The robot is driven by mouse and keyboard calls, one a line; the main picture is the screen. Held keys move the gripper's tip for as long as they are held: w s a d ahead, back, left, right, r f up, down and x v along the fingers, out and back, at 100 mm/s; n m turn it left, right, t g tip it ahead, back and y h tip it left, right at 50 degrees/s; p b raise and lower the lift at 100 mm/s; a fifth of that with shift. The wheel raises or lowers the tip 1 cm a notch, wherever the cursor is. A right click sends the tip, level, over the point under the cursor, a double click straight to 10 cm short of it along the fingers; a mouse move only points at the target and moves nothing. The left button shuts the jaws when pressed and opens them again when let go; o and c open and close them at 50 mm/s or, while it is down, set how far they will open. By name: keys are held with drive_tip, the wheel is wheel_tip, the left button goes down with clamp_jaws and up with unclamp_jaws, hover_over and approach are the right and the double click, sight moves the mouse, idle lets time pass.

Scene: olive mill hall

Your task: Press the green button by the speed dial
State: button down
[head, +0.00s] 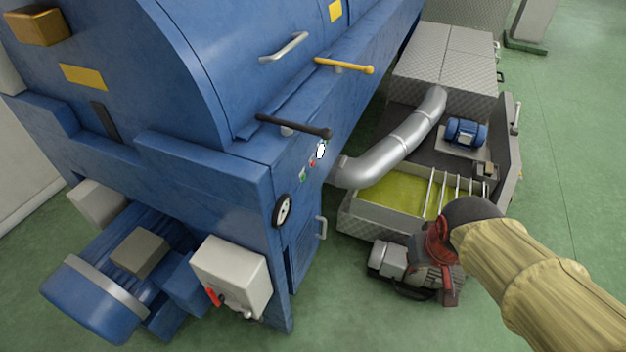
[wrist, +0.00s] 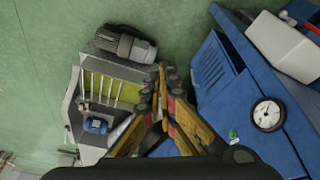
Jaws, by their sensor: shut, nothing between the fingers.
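The green button (head: 302,175) is a small patch on the end face of the blue machine, above the round dial (head: 283,211), which has a white face and black rim. In the wrist view the green button (wrist: 232,134) lies left of the dial (wrist: 267,114), at the lower right. My gripper (head: 440,245) is right of the machine in the head view, apart from the button. In the wrist view my gripper (wrist: 167,76) has its fingers together and empty, with the button to their right. Nothing covers the button.
A small red button (head: 312,162) and a white item (head: 320,149) sit above the green one. A black-handled lever (head: 292,127) juts out above them. A silver pipe (head: 395,142), an open tank (head: 385,192) and a grey motor (head: 388,259) stand to the right.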

sight(304, 178)
drive_tip(key=w+a+f+n+t+y+p, duration=0.1)
drive_tip(key=w+a+f+n+t+p, duration=0.1)
drive_tip(key=w+f, duration=0.7)
drive_tip(key=w+a+f+n+t+p, duration=0.1)
drive_tip(key=w+a+f+n+p, duration=0.15)
drive_tip(key=w+f, duration=0.6)
drive_tip(key=w+a+r+n+t+y, duration=0.5)
drive_tip(key=w+a, duration=0.4)
drive_tip(key=w, duration=0.2)
drive_tip(key=shift+a+r+t+y, duration=0.25)
drive_tip(key=shift+r+t+y, duration=0.25)
drive_tip(key=shift+r+t, duration=0.15)
drive_tip(key=shift+w, duration=0.1)
drive_tip(key=w+a, duration=0.3)
drive_tip(key=a, duration=0.5)
drive_tip(key=shift+b, duration=0.45)
drive_tip(key=shift+a, duration=0.2)
